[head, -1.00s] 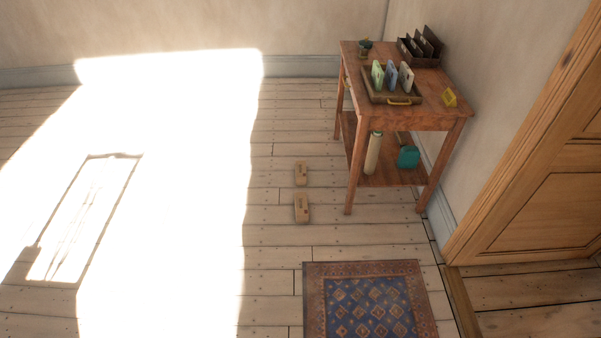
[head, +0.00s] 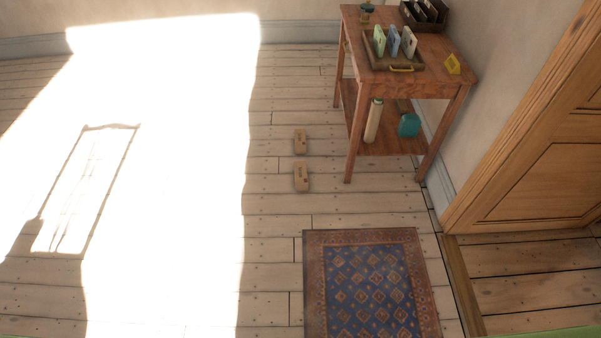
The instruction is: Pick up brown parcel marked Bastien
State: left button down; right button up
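Two small brown parcels lie on the plank floor left of the wooden table. The farther parcel (head: 300,141) and the nearer parcel (head: 301,177) are in line, with a gap between them. Each has a dark mark on top, too small to read, so I cannot tell which one says Bastien. Neither of my grippers is in view.
A wooden side table (head: 437,83) stands against the right wall, holding a tray (head: 373,58) of upright cards, a dark file box and a yellow sign (head: 452,64). A bottle (head: 373,120) and teal container (head: 409,125) are on its lower shelf. A patterned rug (head: 312,285) lies nearer.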

aim_at(299, 134)
jog(key=i+j, duration=0.25)
jog(key=i, duration=0.15)
jog(key=i+j, duration=0.2)
jog(key=i, duration=0.2)
